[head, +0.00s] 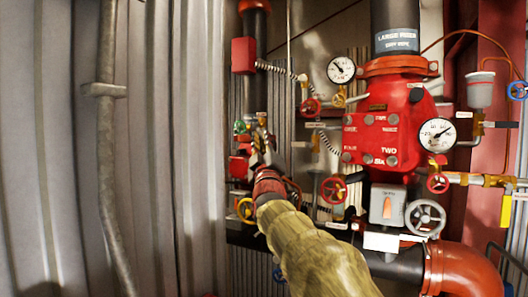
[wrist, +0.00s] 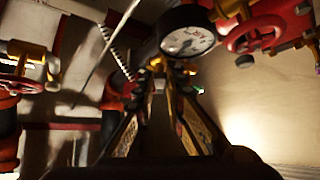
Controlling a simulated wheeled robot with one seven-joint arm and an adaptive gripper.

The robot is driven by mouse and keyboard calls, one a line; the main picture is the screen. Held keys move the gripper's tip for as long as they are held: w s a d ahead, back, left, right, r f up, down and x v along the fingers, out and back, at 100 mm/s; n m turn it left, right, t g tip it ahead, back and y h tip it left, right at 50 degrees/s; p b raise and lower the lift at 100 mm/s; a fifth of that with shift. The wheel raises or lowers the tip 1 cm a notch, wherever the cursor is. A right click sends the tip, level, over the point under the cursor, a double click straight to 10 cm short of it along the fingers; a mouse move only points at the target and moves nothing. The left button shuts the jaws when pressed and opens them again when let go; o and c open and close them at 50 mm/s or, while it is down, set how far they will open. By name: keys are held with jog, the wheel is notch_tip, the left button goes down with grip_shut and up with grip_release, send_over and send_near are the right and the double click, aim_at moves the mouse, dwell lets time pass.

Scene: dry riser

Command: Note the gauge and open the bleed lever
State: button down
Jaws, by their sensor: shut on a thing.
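My gripper (head: 262,143) reaches to the fittings on the narrow left pipe, beside a small green part (head: 240,127). In the wrist view my gripper (wrist: 160,75) has its fingers closed together on a small part, which I take to be the bleed lever; its shape is hidden between the fingertips. A round white gauge (wrist: 187,40) sits just beyond the fingertips, its dial partly shaded. In the head view one gauge (head: 341,69) stands left of the red valve body, its needle toward the upper left. Another gauge (head: 437,133) stands to the right, its needle toward the upper right.
A big red valve body (head: 377,125) fills the middle right. Red handwheels (head: 333,190) and a grey handwheel (head: 425,218) stick out near it. A grey conduit (head: 106,150) runs down the corrugated wall at left, where room is free.

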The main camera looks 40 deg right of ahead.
jog(key=shift+w+a+f+m+g+h+b, duration=0.1)
jog(key=shift+w+f+m+g+h+b, duration=0.2)
jog(key=shift+m+h+b, duration=0.5)
jog(key=shift+w+f+m+g+h+b, duration=0.1)
jog(key=shift+m+g+h+b, duration=0.2)
jog(key=shift+m+h, duration=0.5)
jog(key=shift+w+a+f+m+g+h+b, duration=0.15)
jog(key=shift+m+g+h+b, duration=0.3)
jog(key=shift+m, duration=0.65)
jog(key=shift+w+r+h, duration=0.1)
jog(key=shift+h, duration=0.15)
jog(key=c, duration=1.9)
grip_release()
jog(key=shift+o, duration=0.3)
jog(key=shift+r+m, duration=0.1)
jog(key=shift+m, duration=0.2)
jog(key=shift+r, duration=0.1)
notch_tip(320, 180, up, 10)
jog(key=shift+c, duration=0.4)
